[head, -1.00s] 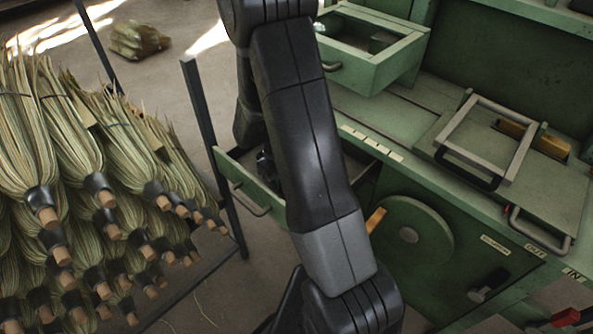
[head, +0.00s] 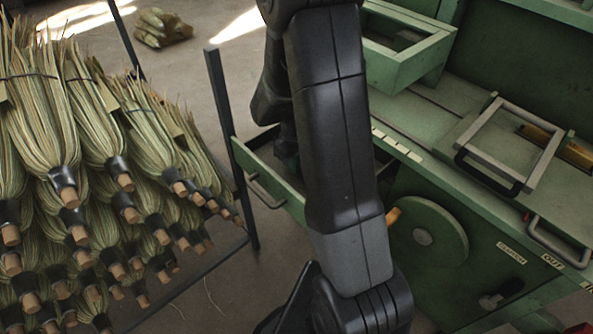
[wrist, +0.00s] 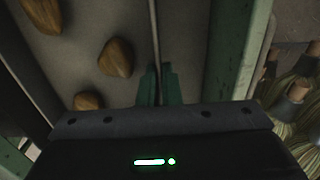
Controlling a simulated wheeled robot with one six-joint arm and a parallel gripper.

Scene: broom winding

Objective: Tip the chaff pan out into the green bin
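In the head view the gripper is mostly hidden behind my arm, at the open lower drawer (head: 267,190) of the green machine. I do not see the green bin in either view.
A rack of brooms (head: 75,170) with a dark upright post (head: 232,145) stands left of the drawer. The upper drawer (head: 405,50) is open too. A metal frame with a handle (head: 510,145) lies on the bench. A bundle (head: 160,27) lies on the floor behind.

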